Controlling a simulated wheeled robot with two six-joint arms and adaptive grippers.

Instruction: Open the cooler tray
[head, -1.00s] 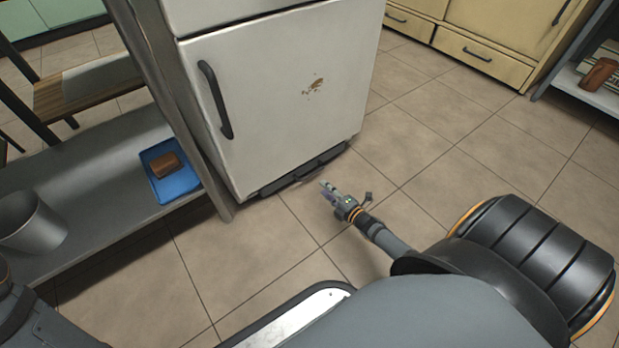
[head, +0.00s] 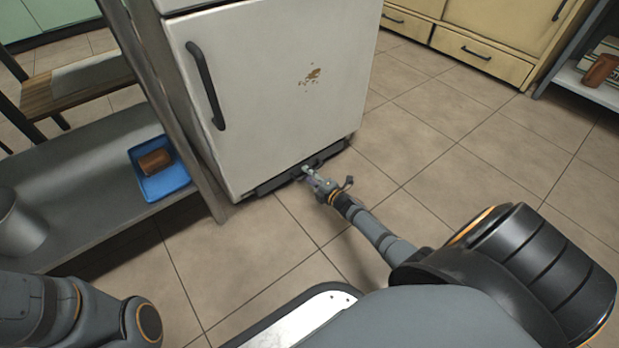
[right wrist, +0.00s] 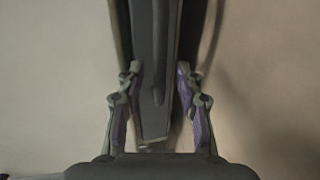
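The cooler (head: 275,90) is a white, worn cabinet with a dark door handle (head: 207,85). The cooler tray (head: 268,187) is a dark, low strip along the cooler's bottom edge, with a dark bar handle on its front. My right gripper (head: 308,174) is at the middle of the tray front. In the right wrist view a dark bar (right wrist: 155,75), seemingly the tray handle, lies between the open fingers of my right gripper (right wrist: 158,75). The fingers are on both sides of it; firm contact cannot be told. My left gripper is out of view.
A grey shelf (head: 80,190) stands left of the cooler, with a blue tray (head: 177,183) holding a brown block (head: 155,160) and a metal bucket (head: 20,225). The tiled floor (head: 255,275) before the cooler is clear. Yellow cabinets (head: 480,35) stand at the back right.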

